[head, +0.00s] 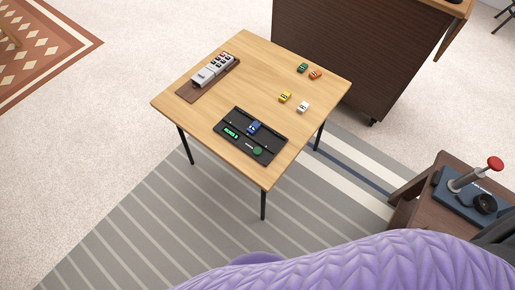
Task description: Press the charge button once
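A black charger tray (268,139) lies near the front edge of a small wooden table (205,88) in the head view. A round green button (257,151) sits at its front right corner, and a lit green display (231,133) is at its front left. It is too small to read. A small blue car (254,127) sits in the middle of the tray. Neither of my grippers shows in the head view.
Yellow (285,97), white (303,106), green (302,68) and orange (316,74) toy cars stand on the table. A grey device with buttons (212,70) lies on a brown board. A purple quilted seat (350,262) fills the near edge. A side table (410,212) holds a joystick (475,175).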

